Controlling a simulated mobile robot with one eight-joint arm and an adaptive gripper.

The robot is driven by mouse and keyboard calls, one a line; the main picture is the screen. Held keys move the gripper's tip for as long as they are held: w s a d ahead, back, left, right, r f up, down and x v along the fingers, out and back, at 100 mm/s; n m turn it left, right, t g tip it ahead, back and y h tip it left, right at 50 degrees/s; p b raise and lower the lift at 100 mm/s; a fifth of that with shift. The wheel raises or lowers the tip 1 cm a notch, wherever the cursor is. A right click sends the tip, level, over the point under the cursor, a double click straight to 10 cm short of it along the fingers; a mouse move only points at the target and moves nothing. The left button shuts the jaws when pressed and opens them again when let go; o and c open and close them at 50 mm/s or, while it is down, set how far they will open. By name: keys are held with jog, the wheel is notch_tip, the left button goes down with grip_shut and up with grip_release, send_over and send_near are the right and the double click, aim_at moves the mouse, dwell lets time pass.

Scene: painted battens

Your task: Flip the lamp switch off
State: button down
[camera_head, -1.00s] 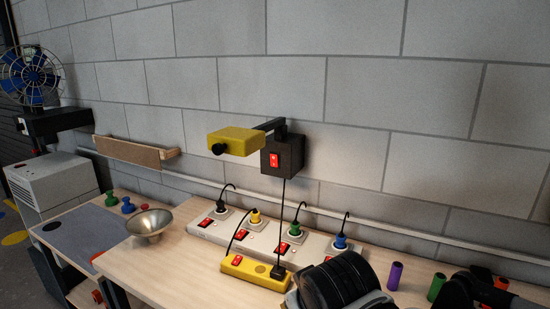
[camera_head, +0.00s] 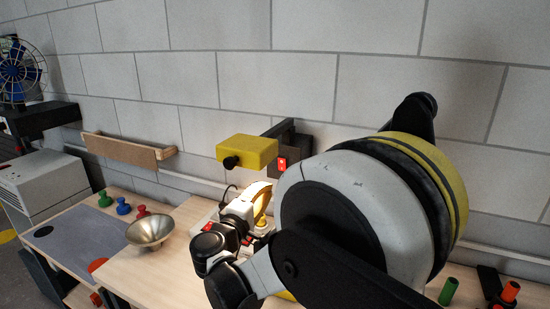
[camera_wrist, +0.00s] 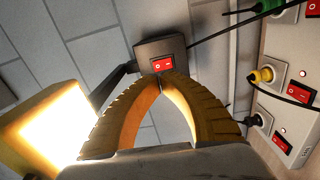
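The lamp has a yellow head (camera_head: 247,150) on a dark arm reaching out from a dark wall box. In the wrist view its panel (camera_wrist: 50,125) glows bright, so the lamp is lit. Its red rocker switch (camera_head: 282,164) is on the box; it also shows in the wrist view (camera_wrist: 163,66). My gripper (camera_wrist: 166,75) has yellow ribbed fingers with tips together and nothing visible between them. The tips are right at the lower edge of the switch in the wrist view; I cannot tell whether they touch. In the head view my arm hides much of the area below the lamp.
A power strip (camera_wrist: 292,120) with red switches and plugs lies on the bench, at the right in the wrist view. A black cord (camera_wrist: 220,28) runs from the lamp box. A metal bowl (camera_head: 149,229) stands at left, and a wooden ledge (camera_head: 120,151) is on the wall.

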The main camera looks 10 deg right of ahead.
aim_at(281, 159)
jog(key=shift+w+a+r+t+h, duration=0.15)
jog(key=shift+w+a+t, duration=0.1)
jog(key=shift+a, duration=0.2)
jog(key=shift+w+a+r+t+h, duration=0.15)
jog(key=shift+w+a, duration=0.1)
jog(key=shift+a, duration=0.15)
jog(key=shift+d+f, duration=0.1)
jog(key=b+x, duration=0.1)
jog(key=x, duration=1.1)
jog(key=shift+w+d+b, duration=0.1)
jog(key=shift+w+b, duration=0.15)
jog(key=shift+b, duration=0.05)
jog(key=shift+w+d, duration=0.4)
jog(key=shift+w, duration=0.15)
jog(key=shift+w+d+r, duration=0.25)
jog(key=shift+w+r, duration=0.1)
jog(key=shift+r, duration=0.05)
jog(key=shift+f, duration=0.1)
